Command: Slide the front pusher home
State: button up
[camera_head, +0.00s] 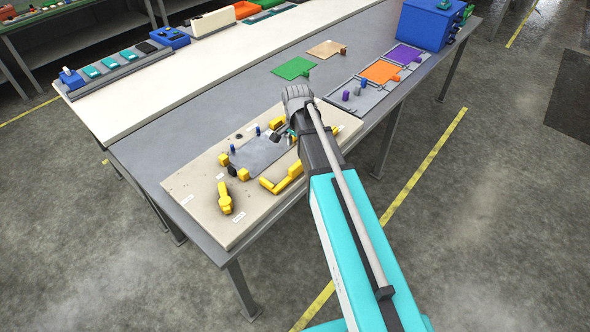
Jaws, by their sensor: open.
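A beige fixture board (203,228) lies on the near end of the grey table. A thin grey plate (258,152) lies on it among yellow blocks and blue pins. A yellow bar-like part (284,179), which looks like the front pusher, sits along the board's near side, close to the plate's front edge. Whether it touches the plate is too small to tell. A yellow handled part (224,198) stands at the board's left. My gripper (284,132) is open over the board's far right part, beyond the yellow bar, and partly hidden by my wrist.
Green (293,68) and tan (326,49) sheets lie farther back. A grey tray (362,102) with orange and purple panels lies at the right, before a blue bin (428,25). The board's left front is mostly clear.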

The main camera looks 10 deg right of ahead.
aim_at(296, 165)
jog(key=shift+f+b, duration=4.7)
jog(key=shift+f, duration=0.35)
grip_shut()
